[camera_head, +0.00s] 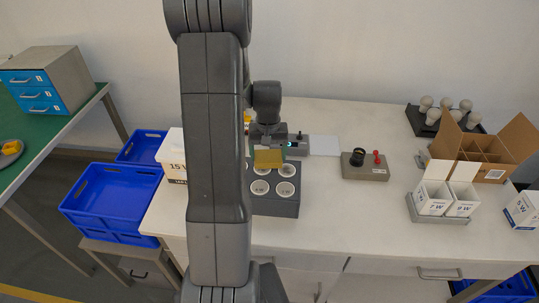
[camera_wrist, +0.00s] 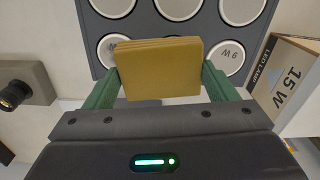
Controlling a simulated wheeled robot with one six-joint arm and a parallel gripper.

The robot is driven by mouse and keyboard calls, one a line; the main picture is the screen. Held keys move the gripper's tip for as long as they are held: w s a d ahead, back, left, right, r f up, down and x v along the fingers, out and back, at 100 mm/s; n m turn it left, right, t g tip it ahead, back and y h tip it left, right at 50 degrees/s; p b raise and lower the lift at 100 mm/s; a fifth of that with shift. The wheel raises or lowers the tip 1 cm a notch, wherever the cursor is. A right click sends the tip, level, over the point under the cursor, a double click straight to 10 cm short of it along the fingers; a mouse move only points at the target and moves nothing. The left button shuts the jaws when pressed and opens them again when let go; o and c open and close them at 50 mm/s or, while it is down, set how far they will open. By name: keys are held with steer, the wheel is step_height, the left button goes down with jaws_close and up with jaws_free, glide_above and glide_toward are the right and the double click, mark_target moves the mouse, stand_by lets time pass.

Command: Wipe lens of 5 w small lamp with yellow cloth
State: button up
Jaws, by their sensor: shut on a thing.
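A folded yellow cloth (camera_wrist: 158,70) is held between the green fingers of my gripper (camera_wrist: 160,88). In the head view, the cloth (camera_head: 268,158) hangs below my gripper (camera_head: 268,147) over the back part of the dark grey lamp block (camera_head: 276,208). Several round white lamp lenses face up in the block, which also shows in the wrist view (camera_wrist: 209,50). One lens (camera_wrist: 232,57) there reads 9 W. The cloth covers part of the front middle position. I cannot make out which lens is the 5 W one, or whether the cloth touches a lens.
A 15 W box (camera_wrist: 290,80) stands close beside the block, left in the head view (camera_head: 172,160). A grey control box (camera_head: 364,166) with a black knob and red switch, a divided carton (camera_head: 490,150) and white lamp boxes (camera_head: 440,197) stand right. The table's middle front is clear.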

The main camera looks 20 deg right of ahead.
mark_target(268, 156)
steer(key=shift+r+p, duration=1)
steer(key=shift+r, duration=0.95)
steer(key=shift+f, duration=0.1)
